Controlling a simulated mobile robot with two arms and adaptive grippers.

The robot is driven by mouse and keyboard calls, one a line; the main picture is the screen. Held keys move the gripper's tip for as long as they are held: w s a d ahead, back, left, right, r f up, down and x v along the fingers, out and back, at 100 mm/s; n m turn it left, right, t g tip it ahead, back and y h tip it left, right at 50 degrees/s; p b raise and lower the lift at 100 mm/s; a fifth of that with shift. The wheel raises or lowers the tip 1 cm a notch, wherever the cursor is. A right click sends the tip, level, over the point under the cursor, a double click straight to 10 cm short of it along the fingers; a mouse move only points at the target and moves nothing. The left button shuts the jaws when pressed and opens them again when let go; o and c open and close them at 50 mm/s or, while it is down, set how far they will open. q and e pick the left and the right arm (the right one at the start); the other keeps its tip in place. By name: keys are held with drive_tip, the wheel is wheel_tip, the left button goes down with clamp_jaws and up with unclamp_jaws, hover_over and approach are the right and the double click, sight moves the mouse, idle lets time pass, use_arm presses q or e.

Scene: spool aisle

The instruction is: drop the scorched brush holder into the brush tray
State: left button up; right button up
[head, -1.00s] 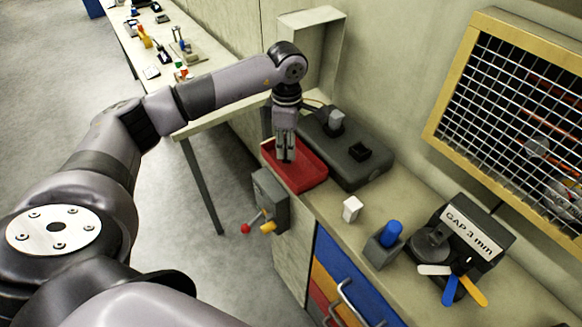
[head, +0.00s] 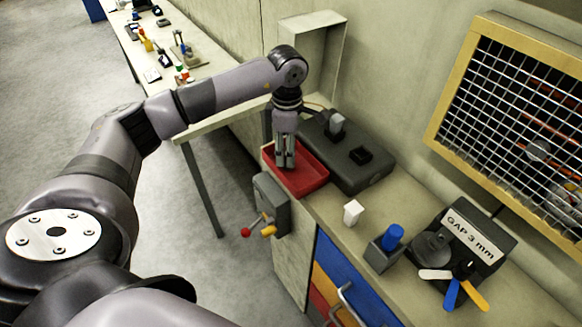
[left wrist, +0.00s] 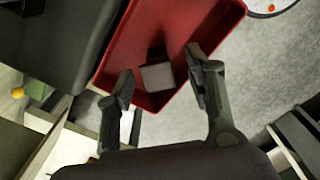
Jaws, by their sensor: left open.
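The red brush tray (head: 313,183) sits on the bench at its left end. My left gripper (head: 286,165) points down over the tray, with its fingertips low above or inside it. In the left wrist view my left gripper (left wrist: 160,82) is open, its two fingers apart. A small grey block, apparently the brush holder (left wrist: 157,77), shows between and beyond the fingertips against the red tray floor (left wrist: 180,30). It looks clear of both fingers. Scorch marks cannot be made out. In the head view the fingers hide the block. My right gripper is not in view.
A dark grey case (head: 352,160) stands right behind the tray. A white block (head: 353,212), a holder with a blue top (head: 385,250) and a gap gauge stand (head: 465,240) are farther right. A grey box with levers (head: 272,203) hangs at the bench's front.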

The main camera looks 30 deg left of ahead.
use_arm(q)
wheel_tip(320, 180, up, 12)
idle(0.4)
drive_tip(key=shift+f, duration=0.15)
